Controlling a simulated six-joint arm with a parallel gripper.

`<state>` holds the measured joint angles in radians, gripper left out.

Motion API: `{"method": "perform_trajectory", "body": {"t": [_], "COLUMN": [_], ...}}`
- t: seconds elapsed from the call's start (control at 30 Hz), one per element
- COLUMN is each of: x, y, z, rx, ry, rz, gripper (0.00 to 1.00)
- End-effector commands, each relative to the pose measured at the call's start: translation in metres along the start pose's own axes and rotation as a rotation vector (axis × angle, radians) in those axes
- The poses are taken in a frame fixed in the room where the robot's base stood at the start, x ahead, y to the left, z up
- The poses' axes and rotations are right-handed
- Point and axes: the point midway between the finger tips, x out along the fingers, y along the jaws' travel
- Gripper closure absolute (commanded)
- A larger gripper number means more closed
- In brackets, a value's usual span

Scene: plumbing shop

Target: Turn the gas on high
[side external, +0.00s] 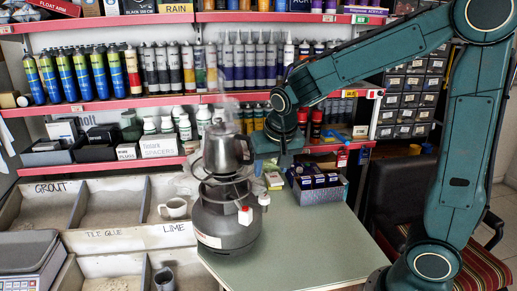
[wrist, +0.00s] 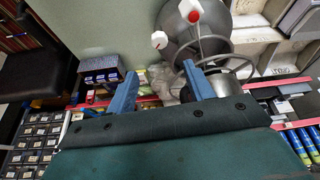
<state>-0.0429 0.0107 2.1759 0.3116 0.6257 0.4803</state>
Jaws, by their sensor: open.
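A grey gas bottle (side external: 225,228) stands on the table with a burner on top. A metal kettle (side external: 222,152) sits upright on the burner. A white knob with a red mark (side external: 245,215) is on the bottle's side, and a second white knob (side external: 264,199) is beside it. The wrist view shows the red-marked knob (wrist: 190,11), the white knob (wrist: 159,40) and part of the bottle (wrist: 215,22). My gripper (wrist: 160,88) is open and empty, its two blue fingers apart. It hangs above and right of the knobs in the side view, apart from them.
A box of blue packets (side external: 320,187) stands at the back of the pale green table (side external: 300,245). Bins (side external: 110,215) with a mug (side external: 174,208) lie left. Shelves of bottles (side external: 168,70) rise behind. The table's front right is clear.

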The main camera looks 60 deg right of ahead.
Motion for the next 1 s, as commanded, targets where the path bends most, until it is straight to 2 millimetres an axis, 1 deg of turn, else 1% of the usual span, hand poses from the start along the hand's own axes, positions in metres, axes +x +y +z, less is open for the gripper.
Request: {"method": "perform_trajectory", "body": {"t": [0.7, 0.9, 1.0], "x": [0.089, 0.11, 0.117], "y": [0.001, 0.001, 0.001], "z": [0.001, 0.001, 0.001], "rx": [0.003, 0.003, 0.003], "ry": [-0.005, -0.004, -0.003], "rz": [0.002, 0.001, 0.0], "gripper": [0.48, 0.48, 0.48]}}
